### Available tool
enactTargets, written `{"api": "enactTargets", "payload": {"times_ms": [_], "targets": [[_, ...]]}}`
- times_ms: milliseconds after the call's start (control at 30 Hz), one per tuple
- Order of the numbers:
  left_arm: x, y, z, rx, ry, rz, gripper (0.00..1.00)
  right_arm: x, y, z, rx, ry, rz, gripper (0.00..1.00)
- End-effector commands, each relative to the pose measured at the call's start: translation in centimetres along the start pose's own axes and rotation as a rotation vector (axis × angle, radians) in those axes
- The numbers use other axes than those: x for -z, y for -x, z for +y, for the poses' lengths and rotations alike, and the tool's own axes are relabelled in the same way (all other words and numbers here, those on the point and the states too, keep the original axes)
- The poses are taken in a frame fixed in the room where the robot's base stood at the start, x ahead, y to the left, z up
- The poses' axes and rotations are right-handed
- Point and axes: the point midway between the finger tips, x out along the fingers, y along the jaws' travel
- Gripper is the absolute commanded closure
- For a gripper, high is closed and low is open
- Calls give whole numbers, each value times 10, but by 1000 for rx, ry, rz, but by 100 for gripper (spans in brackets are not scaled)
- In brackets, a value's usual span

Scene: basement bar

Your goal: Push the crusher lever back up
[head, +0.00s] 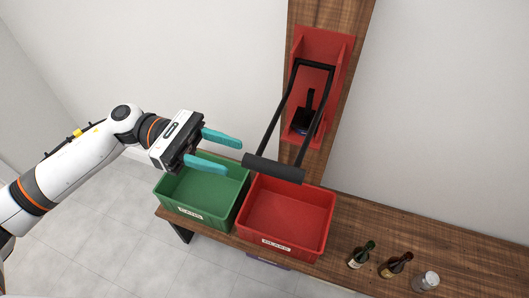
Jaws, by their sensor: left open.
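The red can crusher (338,48) is fixed to an upright wooden board. Its black lever ends in a thick dark handle (273,168) that hangs low and out over the bins. My left gripper (234,156) is open, with teal fingers apart and nothing between them. It is above the green bin, just left of the handle, and its fingertips look close to it; I cannot tell whether they touch. My right gripper is out of the picture.
A green bin (175,209) and a red bin (285,248) stand side by side on a wooden bench (440,240). Two dark bottles (361,255) (396,265) and a pale jar (426,282) stand at the right. The wall behind is plain.

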Motion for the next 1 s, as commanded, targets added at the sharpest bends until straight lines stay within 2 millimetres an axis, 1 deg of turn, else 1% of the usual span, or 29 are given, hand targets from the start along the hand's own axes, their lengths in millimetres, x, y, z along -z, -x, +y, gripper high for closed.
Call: {"api": "enactTargets", "payload": {"times_ms": [33, 100, 300, 400, 600, 833, 1000], "targets": [[7, -12, 1, -5, 1, 2, 55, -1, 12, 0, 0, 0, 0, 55], [8, -26, 0, -4, 2, 4, 55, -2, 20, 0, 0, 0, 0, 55], [6, -62, 0, -2, 1, 3, 55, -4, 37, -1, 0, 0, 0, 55], [4, -73, 0, -1, 3, 3, 55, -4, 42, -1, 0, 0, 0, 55], [1, -82, 0, 2, 2, 1, 55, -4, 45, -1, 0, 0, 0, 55], [1, -82, 0, 2, 2, 2, 55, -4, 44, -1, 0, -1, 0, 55], [1, -82, 0, 2, 2, 2, 83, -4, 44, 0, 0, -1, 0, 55]]}}
